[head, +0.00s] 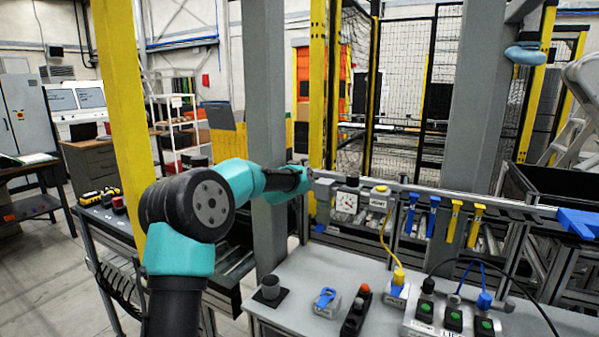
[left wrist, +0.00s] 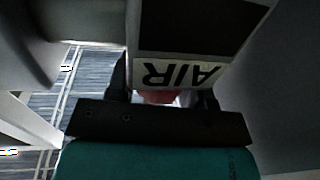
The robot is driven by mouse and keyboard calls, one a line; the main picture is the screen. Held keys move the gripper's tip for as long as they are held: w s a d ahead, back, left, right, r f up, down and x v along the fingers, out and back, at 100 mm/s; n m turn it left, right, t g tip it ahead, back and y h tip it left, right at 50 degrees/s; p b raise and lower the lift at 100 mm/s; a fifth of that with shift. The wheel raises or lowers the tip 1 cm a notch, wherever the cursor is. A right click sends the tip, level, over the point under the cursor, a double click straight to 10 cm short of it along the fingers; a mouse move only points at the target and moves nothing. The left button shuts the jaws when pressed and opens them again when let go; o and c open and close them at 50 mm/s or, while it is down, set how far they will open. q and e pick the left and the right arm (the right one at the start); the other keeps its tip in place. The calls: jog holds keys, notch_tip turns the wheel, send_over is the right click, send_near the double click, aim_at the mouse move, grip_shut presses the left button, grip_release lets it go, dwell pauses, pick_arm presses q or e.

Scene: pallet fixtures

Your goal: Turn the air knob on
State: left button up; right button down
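The "AIR" label (left wrist: 185,73) shows upside down in the left wrist view, on the edge of a dark box. Just below it is a blurred reddish part (left wrist: 160,97), which looks like the air knob, mostly hidden by my gripper's body. My left gripper (left wrist: 163,92) has its two dark fingers apart, one on each side of the reddish part. I cannot see clear contact. In the head view my left gripper (head: 308,175) is at the left end of the rail, beside the gauge panel, and hides the knob. My right gripper is not in view.
A round white gauge (head: 346,203) sits just right of my left gripper. Blue (head: 433,215) and yellow (head: 454,220) hanging tags line the rail. The grey bench (head: 300,275) carries a button box (head: 450,325), connectors and cables. A grey post (head: 265,120) stands close behind my left arm.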

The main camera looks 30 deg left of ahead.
pick_arm(q)
jog(key=c, duration=0.5)
jog(key=shift+n+g+y, duration=0.7)
jog(key=shift+n+y, duration=0.8)
jog(key=shift+y, duration=0.7)
jog(key=o, duration=0.9)
jog(key=shift+o, duration=0.2)
jog(key=v, duration=1.7)
jog(key=shift+s, duration=0.2)
jog(key=shift+d, duration=0.1)
